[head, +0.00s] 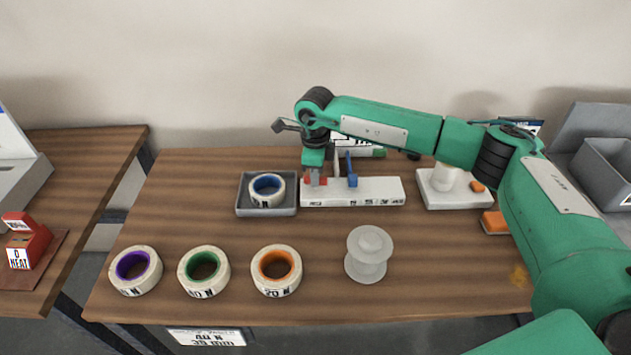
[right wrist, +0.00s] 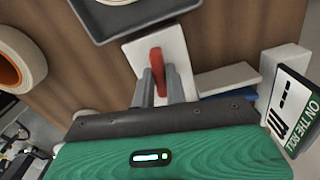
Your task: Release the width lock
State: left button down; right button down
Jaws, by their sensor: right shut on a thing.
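A white width fixture (head: 375,190) with printed marks along its front lies at the back middle of the table. A red lever (head: 322,182) stands at its left end; in the right wrist view the red lever (right wrist: 157,62) rises from the white base (right wrist: 138,52). My right gripper (head: 314,174) reaches down over it from above. In the right wrist view its two grey fingers (right wrist: 160,84) are shut on the red lever, one on each side. A blue upright piece (head: 352,179) stands on the fixture right of the gripper. My left gripper is out of view.
A grey tray (head: 240,207) with a blue-cored roll (head: 267,196) sits just left of the fixture. Rolls with purple (head: 112,271), green (head: 181,273) and orange (head: 254,273) cores and a pale spool (head: 369,268) stand in front. A white stand (head: 440,200) is at right.

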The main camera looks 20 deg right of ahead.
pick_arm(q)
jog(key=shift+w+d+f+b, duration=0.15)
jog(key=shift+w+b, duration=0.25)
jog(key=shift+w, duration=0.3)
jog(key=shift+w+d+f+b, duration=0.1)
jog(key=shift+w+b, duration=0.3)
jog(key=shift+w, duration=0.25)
pick_arm(e)
jog(key=shift+n, duration=1.1)
jog(key=c, duration=1.4)
grip_release()
jog(key=shift+c, duration=0.2)
jog(key=shift+r, duration=0.1)
